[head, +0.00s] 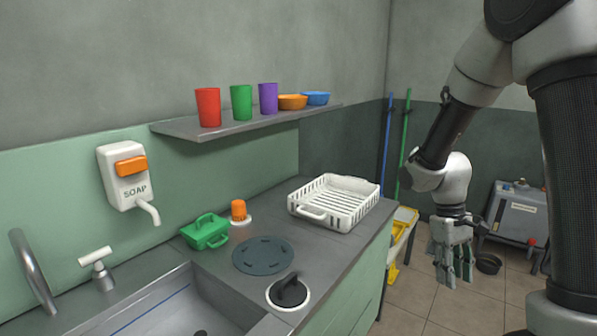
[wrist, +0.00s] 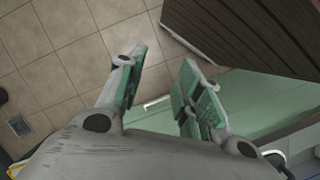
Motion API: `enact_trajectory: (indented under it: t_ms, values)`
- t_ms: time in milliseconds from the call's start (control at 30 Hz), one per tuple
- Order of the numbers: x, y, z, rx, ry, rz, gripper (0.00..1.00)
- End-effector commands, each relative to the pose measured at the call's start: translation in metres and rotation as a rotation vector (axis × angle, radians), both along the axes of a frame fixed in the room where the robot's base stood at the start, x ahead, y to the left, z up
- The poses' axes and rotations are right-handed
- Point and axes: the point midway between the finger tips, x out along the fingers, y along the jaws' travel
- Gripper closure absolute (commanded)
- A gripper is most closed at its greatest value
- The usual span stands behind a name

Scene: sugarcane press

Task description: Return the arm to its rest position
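My arm comes down from the upper right in the head view, bent at the elbow. My gripper (head: 457,275) points down over the tiled floor, to the right of the counter and apart from it. In the wrist view my gripper (wrist: 164,60) has its two green-padded fingers spread apart. Nothing is between them, only floor and the green cabinet front behind.
The counter (head: 345,248) holds a white dish rack (head: 335,203), a green caddy (head: 205,231) and an orange-capped item (head: 238,210). A shelf (head: 240,123) with cups and bowls is above. A grey machine (head: 515,215) stands at right. A drain (wrist: 18,126) shows in the floor.

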Motion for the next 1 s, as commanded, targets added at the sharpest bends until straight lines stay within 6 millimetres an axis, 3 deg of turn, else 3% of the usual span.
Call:
enact_trajectory:
  t_ms: [33,200,500,733,1000]
  values:
    - [-0.012,0.0,0.024,0.003,-0.036,-0.05,0.65]
    - [-0.058,0.002,0.085,0.029,-0.139,-0.188,0.65]
    - [-0.119,0.004,0.157,0.115,-0.423,-0.275,0.65]
    - [-0.134,0.0,0.197,0.144,-0.63,-0.281,0.65]
    - [-0.138,-0.002,0.207,0.148,-0.68,-0.287,0.65]
